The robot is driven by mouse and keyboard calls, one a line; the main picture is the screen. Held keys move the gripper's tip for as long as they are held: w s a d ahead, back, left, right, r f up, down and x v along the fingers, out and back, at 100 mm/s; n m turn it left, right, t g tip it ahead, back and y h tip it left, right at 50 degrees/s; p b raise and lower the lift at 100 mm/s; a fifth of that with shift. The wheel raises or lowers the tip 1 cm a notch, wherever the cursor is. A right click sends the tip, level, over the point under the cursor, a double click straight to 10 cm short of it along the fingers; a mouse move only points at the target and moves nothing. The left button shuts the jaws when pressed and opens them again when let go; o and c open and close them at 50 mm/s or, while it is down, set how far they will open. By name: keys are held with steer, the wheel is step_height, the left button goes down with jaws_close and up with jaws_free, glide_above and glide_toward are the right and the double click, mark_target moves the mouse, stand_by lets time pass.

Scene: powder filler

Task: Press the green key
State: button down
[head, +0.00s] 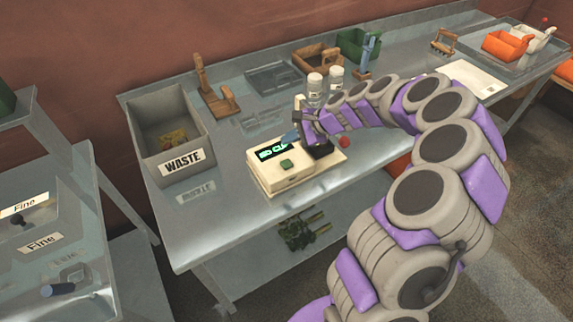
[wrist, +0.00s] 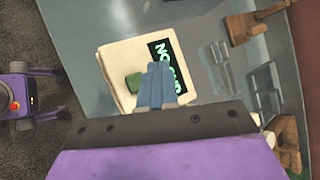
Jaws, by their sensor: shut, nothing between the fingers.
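The green key (head: 287,164) is on the front of a cream-coloured machine (head: 272,184) with a dark display (head: 274,150) showing green letters. The key also shows in the wrist view (wrist: 134,82), just left of my fingertips. My gripper (head: 291,138) is shut and empty, its blue fingers over the machine near the display. In the wrist view my gripper (wrist: 160,68) lies between the key and the display (wrist: 168,68) and covers part of the display. I cannot tell how high the fingertips are above the machine. A red knob (head: 344,142) is at the machine's right side.
A grey WASTE bin (head: 163,175) stands left of the machine on the metal table (head: 225,225). White-capped bottles (head: 315,85) stand behind my gripper. A wooden stand (head: 212,100) and trays are at the back. The table's front left is clear.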

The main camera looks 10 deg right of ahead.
steer(key=b, duration=0.4)
glide_above(289, 164)
step_height(289, 164, down, 5)
steer(key=shift+r, duration=0.1)
steer(key=shift+d+f, duration=0.1)
steer(key=shift+f, duration=1.2)
steer(key=shift+f, duration=0.1)
stand_by(0.5)
steer(key=shift+s+f, duration=0.1)
steer(key=shift+f, duration=0.15)
steer(key=shift+f, duration=0.35)
stand_by(0.8)
steer(key=shift+r, duration=0.1)
steer(key=shift+r+p, duration=0.75)
steer(key=shift+p, duration=0.1)
steer(key=shift+r+p, duration=1.85)
steer(key=shift+r, duration=0.6)
